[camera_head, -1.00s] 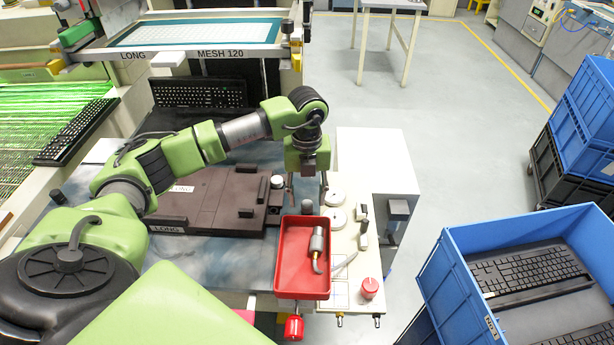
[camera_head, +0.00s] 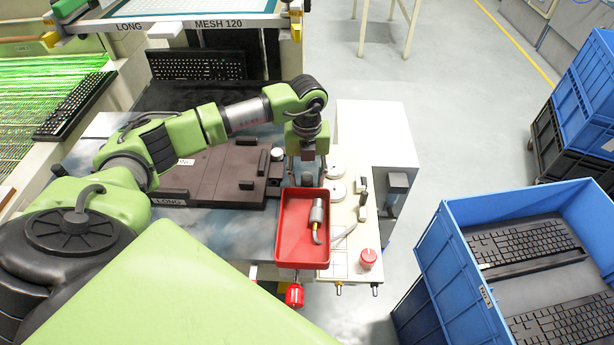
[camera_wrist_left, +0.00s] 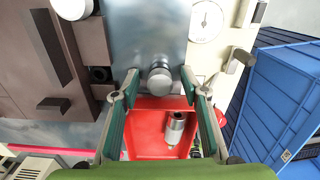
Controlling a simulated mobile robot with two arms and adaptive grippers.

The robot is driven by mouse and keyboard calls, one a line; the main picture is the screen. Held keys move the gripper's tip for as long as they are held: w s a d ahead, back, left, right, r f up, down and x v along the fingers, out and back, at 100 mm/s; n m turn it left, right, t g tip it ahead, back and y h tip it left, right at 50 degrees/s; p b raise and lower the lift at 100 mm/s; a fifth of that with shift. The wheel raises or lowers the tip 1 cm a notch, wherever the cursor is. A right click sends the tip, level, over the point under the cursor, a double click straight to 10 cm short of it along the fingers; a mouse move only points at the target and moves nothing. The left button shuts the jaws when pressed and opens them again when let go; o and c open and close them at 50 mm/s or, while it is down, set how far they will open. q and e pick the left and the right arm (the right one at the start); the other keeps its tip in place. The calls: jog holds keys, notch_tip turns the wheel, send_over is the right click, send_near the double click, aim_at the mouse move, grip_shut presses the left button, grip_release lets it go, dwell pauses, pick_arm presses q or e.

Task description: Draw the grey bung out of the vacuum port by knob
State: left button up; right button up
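My left gripper (camera_head: 306,180) is at the far edge of the red tray, fingers pointing down. In the left wrist view its fingers (camera_wrist_left: 159,82) are open. A grey round knob (camera_wrist_left: 160,82), which looks like the bung's, lies between the fingertips with a gap on each side. The gripper hides it in the head view. I cannot tell whether the bung is seated, and the port is not clearly seen. A dark hole (camera_wrist_left: 100,75) shows in the side of the brown fixture. My right gripper is not in view.
The red tray (camera_head: 283,250) holds a metal cylinder (camera_head: 317,213) with a bent end. The brown fixture (camera_head: 215,172) stands left of the gripper. A pale panel (camera_head: 340,255) with gauges and a red knob (camera_head: 368,258) is on the right. Blue crates (camera_head: 440,265) stand farther right.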

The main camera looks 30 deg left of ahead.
aim_at(307, 176)
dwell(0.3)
pick_arm(q)
notch_tip(307, 176, up, 14)
jog(key=b, duration=0.2)
jog(key=shift+b, duration=0.4)
jog(key=shift+f, duration=0.1)
